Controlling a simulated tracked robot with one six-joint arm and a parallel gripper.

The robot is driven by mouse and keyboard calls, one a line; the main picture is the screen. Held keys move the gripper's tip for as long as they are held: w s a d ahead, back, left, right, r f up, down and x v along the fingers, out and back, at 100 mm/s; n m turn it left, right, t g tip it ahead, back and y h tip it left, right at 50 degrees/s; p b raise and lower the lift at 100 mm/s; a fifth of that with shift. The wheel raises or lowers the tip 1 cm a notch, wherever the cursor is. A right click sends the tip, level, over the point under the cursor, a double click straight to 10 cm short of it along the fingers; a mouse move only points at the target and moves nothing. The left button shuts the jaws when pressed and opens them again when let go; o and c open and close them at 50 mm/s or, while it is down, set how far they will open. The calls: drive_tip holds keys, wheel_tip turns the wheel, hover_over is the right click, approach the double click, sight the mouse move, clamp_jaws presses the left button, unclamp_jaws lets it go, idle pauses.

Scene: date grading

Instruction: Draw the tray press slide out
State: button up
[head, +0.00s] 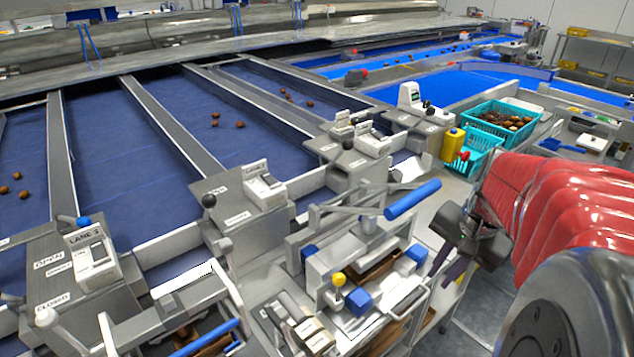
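The tray press (318,268) stands at the lower centre of the head view, a grey metal frame with blue blocks. A lever with a long blue grip (412,200) slants over it. A yellow knob (338,280) stands up at its front. Brown material (380,266) shows inside the frame; I cannot tell clearly which part is the slide. My gripper (450,243), dark, hangs right of the press, apart from the yellow knob and blue grip. Nothing is seen in it, and its finger opening is unclear at this angle.
Blue belt lanes (190,115) with a few dates lie behind. A lane gate box (90,258) and a second blue-handled station (205,338) are at left. A teal crate of dates (490,138) and a yellow bottle (452,145) stand beyond my gripper.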

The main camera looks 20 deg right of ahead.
sight(416, 305)
drive_tip(key=shift+w+d+r+m, duration=0.1)
drive_tip(key=shift+w+r+m, duration=0.15)
drive_tip(key=shift+m, duration=0.35)
drive_tip(key=f, duration=0.4)
drive_tip(key=w+f, duration=0.1)
drive_tip(key=f, duration=0.4)
drive_tip(key=w+a+f, duration=0.1)
drive_tip(key=f, duration=0.3)
drive_tip(key=shift+w+f, duration=0.2)
drive_tip(key=shift+f, duration=0.1)
drive_tip(key=shift+c, duration=0.2)
clamp_jaws()
idle(0.6)
